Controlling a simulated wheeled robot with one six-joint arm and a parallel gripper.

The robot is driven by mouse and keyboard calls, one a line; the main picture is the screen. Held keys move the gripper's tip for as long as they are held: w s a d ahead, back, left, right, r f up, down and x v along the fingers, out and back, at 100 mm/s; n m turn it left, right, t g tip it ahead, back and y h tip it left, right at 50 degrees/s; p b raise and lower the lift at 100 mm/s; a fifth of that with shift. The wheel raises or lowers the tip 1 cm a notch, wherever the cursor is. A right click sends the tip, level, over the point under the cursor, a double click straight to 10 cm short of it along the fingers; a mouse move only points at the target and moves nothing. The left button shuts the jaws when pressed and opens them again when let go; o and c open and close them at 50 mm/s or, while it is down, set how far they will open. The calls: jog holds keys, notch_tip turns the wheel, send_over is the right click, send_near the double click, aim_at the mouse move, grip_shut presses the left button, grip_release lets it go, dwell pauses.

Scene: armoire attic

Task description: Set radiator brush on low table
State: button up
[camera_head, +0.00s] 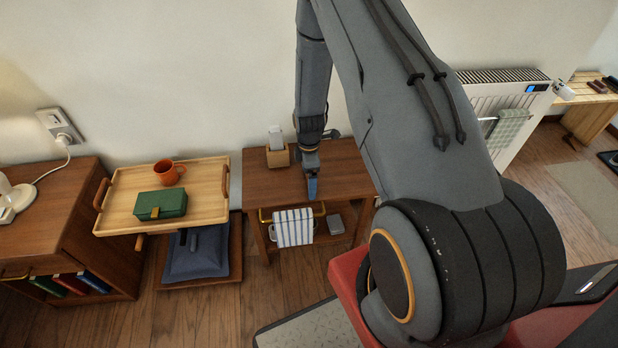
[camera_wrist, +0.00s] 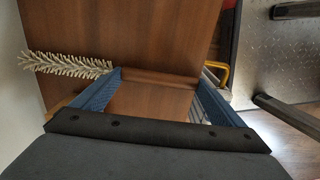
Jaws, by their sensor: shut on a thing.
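My gripper (camera_head: 312,187) is low over the brown wooden low table (camera_head: 258,186), near its middle. In the wrist view my gripper (camera_wrist: 161,74) has its blue fingers at the two ends of the radiator brush's brown handle (camera_wrist: 160,79) and is shut on it. The brush's pale bristled part (camera_wrist: 68,65) sticks out to the left past the left finger. The table top (camera_wrist: 150,38) lies right behind the brush; I cannot tell whether they touch. In the head view the brush cannot be made out.
A small wooden holder with a white item (camera_head: 277,157) stands on the table's back left. A striped towel (camera_head: 294,227) hangs from the front rail. A tray (camera_head: 125,205) with a green box and orange mug is to the left. A white radiator (camera_head: 500,105) stands right.

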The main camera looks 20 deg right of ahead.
jog(key=shift+f, duration=0.15)
jog(key=o, duration=1.1)
notch_tip(320, 180, up, 12)
jog(key=f+b, duration=0.1)
jog(key=s+a+r+m, duration=0.3)
jog(key=s+r, duration=0.1)
jog(key=r, duration=0.3)
jog(key=s+a+r+m, duration=0.2)
jog(key=s+r+m, duration=0.1)
jog(key=r, duration=0.4)
jog(key=s+a+r+m, duration=0.2)
jog(key=s+r+m, duration=0.2)
jog(key=s, duration=0.3)
jog(key=s+a+r+m, duration=0.3)
jog(key=s+r+m, duration=0.2)
jog(key=s, duration=0.3)
jog(key=shift+s, duration=0.15)
